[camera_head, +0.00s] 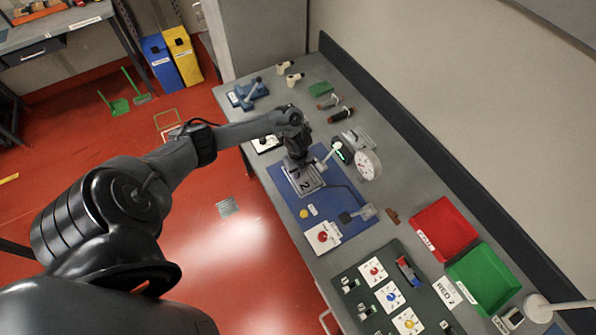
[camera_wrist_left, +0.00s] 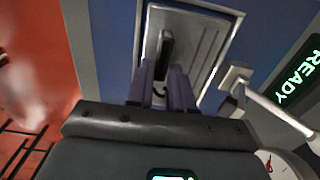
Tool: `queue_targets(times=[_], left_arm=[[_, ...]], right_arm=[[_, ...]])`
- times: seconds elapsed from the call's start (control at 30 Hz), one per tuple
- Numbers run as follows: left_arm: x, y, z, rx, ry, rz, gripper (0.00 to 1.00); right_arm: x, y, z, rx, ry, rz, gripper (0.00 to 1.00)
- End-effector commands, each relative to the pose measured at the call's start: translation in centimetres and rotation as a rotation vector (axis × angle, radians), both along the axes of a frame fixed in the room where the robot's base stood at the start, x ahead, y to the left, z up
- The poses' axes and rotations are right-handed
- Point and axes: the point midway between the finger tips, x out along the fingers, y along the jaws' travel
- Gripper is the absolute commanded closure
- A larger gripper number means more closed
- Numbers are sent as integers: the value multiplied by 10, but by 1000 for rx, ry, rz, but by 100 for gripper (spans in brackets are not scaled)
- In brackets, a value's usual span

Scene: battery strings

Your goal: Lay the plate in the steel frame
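The steel frame (camera_head: 322,187) lies on the blue mat on the bench, and its bright rim also shows in the left wrist view (camera_wrist_left: 222,50). The grey plate (camera_head: 306,184), marked 2, appears within the frame's outline; I cannot tell whether it is fully seated. In the left wrist view the plate (camera_wrist_left: 195,45) has a black upright handle (camera_wrist_left: 166,50). My left gripper (camera_head: 297,165) is directly over the plate. Its fingers (camera_wrist_left: 163,80) stand apart on either side of the handle's near end, with a gap visible. My right gripper is not in view.
A lever with a white knob (camera_head: 335,146), a lit READY display (camera_wrist_left: 300,72) and a round dial (camera_head: 368,165) stand close beside the frame. Red (camera_head: 443,229) and green (camera_head: 484,279) trays are at right.

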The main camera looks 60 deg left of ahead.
Motion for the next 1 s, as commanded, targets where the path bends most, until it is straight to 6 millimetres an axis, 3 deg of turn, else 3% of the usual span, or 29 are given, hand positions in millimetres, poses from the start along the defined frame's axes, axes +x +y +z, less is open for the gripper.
queue_targets(times=[0.03, 0.1, 0.53, 0.67, 1.0], left_arm=[[0, 0, 0, 0, 0, 0, 70], [0, 0, 0, 0, 0, 0, 60], [1, 0, 8, 0, -2, 0, 60], [1, 1, 25, 1, -3, -1, 60], [1, 1, 88, 3, -3, -2, 60]], right_arm=[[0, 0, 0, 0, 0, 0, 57], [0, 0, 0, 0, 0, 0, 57], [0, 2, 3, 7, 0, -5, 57], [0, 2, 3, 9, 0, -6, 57], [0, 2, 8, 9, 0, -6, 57]])
